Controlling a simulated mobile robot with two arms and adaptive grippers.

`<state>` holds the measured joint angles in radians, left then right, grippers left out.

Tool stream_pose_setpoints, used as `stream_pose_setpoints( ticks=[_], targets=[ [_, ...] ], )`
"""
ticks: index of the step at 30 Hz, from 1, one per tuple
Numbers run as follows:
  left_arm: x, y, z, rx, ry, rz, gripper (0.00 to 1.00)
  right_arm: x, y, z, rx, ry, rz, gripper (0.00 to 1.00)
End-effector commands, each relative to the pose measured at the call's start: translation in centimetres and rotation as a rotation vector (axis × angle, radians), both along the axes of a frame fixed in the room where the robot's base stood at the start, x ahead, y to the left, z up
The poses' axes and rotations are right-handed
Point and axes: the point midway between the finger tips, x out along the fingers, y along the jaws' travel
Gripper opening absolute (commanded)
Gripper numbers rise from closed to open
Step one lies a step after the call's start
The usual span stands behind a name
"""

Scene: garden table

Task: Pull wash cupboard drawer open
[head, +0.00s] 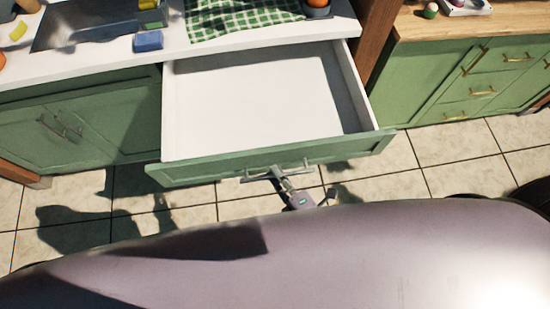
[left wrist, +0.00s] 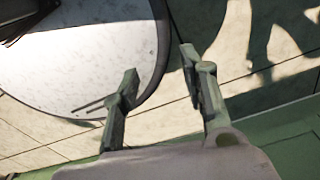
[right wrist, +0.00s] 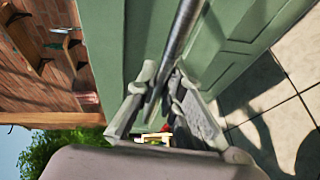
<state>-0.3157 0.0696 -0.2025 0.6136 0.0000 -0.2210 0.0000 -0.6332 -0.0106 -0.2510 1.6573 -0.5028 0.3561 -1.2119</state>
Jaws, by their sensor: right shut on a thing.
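The wash cupboard drawer (head: 215,167) stands pulled well out in the head view, and its white inside is empty. Its front is green with a metal bar handle (head: 305,168). My right gripper (head: 279,176) is at the middle of this handle. In the right wrist view my right gripper (right wrist: 163,88) is shut around the grey handle bar (right wrist: 183,35), with the green drawer front beside it. My left gripper (left wrist: 163,75) shows only in the left wrist view. Its fingers are apart with nothing between them, above the tiled floor.
The white worktop (head: 110,60) above carries a sink, a blue sponge (head: 148,41) and a green checked cloth (head: 240,17). A closed green cupboard door (head: 110,120) is left of the drawer. Another green cabinet (head: 430,80) stands at right. Tiled floor (head: 385,185) shows between drawer and my base.

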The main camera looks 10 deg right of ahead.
Motion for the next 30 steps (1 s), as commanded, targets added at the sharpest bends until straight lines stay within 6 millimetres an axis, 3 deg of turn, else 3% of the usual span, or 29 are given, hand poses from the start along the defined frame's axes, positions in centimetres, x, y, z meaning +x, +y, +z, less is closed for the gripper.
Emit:
stream_pose_setpoints(
  ticks=[9,20,21,30],
  targets=[
    [2.6,0.7,0.4,0.007,-0.037,-0.001,0.4,-2.0,0.0,0.0,0.004,0.002,-0.004,0.0],
    [2.0,0.8,0.3,0.008,-0.027,0.0,0.4,-2.1,-0.1,0.0,0.003,0.002,-0.004,0.0],
    [1.9,0.8,0.3,0.009,-0.026,0.0,0.4,-2.1,-0.1,0.0,0.003,0.002,-0.004,0.1],
    [1.6,0.9,0.3,0.01,-0.022,0.0,0.4,-2.1,0.0,0.0,0.001,0.001,-0.002,0.3]
  ],
)
